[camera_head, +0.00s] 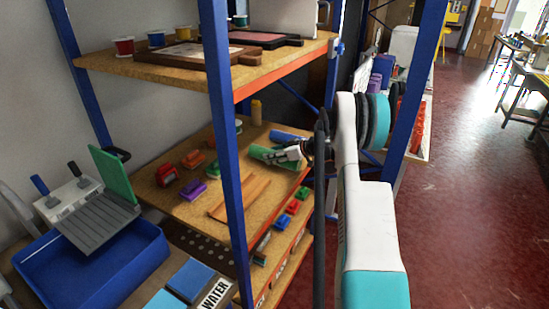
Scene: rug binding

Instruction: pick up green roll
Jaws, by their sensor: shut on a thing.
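The green roll (262,152) is on the middle wooden shelf (226,207), near its right part. My gripper (284,156) reaches in from the right and is shut on the green roll. The gripper covers the roll's right part. I cannot tell whether the roll touches the shelf or is a little above it.
A blue roll (285,136) lies close behind. A yellow bottle (256,112) stands at the back, and purple (193,190) and red (167,174) items lie to the left. A blue post (228,170) and the upper shelf (150,70) bound the space. Red floor (470,200) is clear at right.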

